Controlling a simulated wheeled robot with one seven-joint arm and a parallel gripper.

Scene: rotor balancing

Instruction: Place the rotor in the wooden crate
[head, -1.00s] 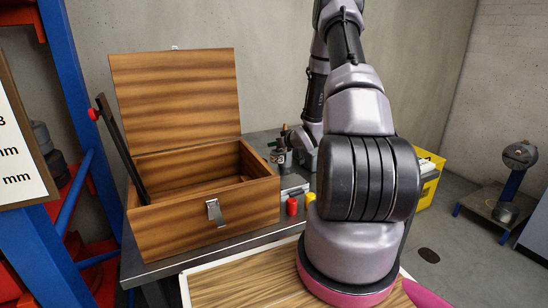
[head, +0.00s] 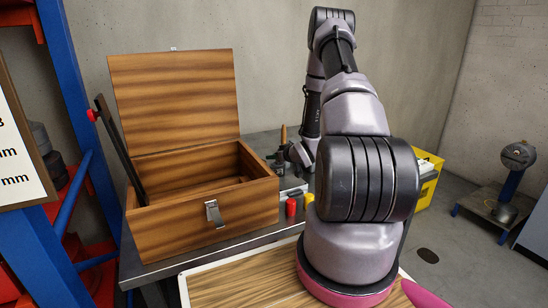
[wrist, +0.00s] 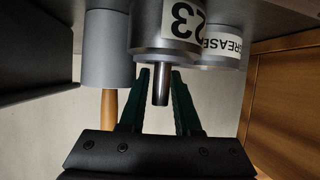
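The wooden crate (head: 205,218) stands on the bench with its lid up, left of my arm in the head view. My gripper (head: 284,156) is low over the bench at the crate's right side, small and partly hidden there. In the wrist view a grey metal cylinder with a white "23" label, seemingly the rotor (wrist: 166,48), stands ahead of my gripper (wrist: 160,80). Its thin shaft points between the two green fingers. The fingers are apart, with a gap on both sides of the shaft, so my gripper is open and holds nothing.
A can labelled "GREASE" (wrist: 222,45) is close to the rotor's right. A grey-headed mallet (wrist: 108,50) is at its left. Red (head: 291,207) and yellow (head: 308,199) pieces sit beside the crate. A yellow bin (head: 428,185) is behind my arm.

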